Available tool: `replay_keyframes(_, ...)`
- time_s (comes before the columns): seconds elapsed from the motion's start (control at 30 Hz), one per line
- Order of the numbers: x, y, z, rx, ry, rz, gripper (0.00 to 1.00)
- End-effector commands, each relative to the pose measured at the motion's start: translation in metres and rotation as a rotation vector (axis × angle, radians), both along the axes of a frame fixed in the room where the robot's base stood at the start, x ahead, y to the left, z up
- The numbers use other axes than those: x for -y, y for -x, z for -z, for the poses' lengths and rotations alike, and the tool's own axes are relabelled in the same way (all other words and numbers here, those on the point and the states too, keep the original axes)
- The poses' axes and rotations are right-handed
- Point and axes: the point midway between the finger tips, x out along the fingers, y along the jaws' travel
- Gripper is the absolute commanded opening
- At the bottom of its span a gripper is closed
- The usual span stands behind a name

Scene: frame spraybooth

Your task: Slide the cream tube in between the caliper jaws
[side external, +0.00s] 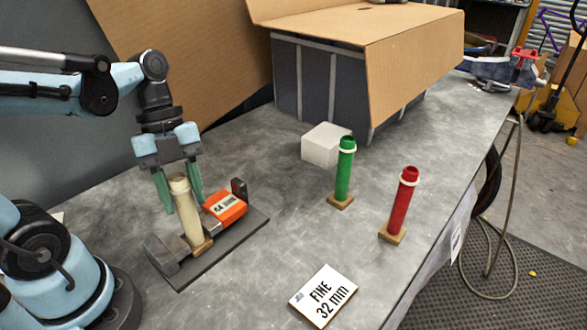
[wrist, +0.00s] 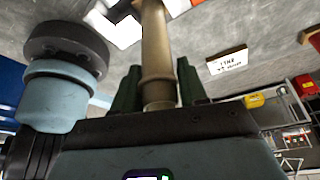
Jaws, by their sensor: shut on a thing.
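The cream tube (side external: 187,222) stands close to upright on a small wooden base (side external: 202,243). My gripper (side external: 183,207) points down with its green fingers on either side of the tube and is shut on it. The tube also shows between the fingers in the wrist view (wrist: 155,45). The caliper (side external: 252,222) lies on the bench, with a grey jaw (side external: 160,262) at its near left end and an orange sliding part (side external: 226,205) to the right. In the side view the tube appears between them. The exact gaps and base contact are hard to tell.
A green tube (side external: 344,175) and a red tube (side external: 403,205) stand on wooden bases to the right. A white block (side external: 325,145) sits behind the green one. A label plate reading "FINE 32 mm" (side external: 323,296) lies in front. A cardboard-topped booth (side external: 360,60) stands behind.

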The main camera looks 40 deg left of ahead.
Motion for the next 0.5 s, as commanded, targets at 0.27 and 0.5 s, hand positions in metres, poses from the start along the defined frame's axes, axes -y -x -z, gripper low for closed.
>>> replay_keyframes(0.27,0.0001,-0.0001,0.0,0.0,0.0,0.0,0.54)
replay_keyframes(0.5,0.0001,-0.0001,0.0,0.0,0.0,0.0,0.72)
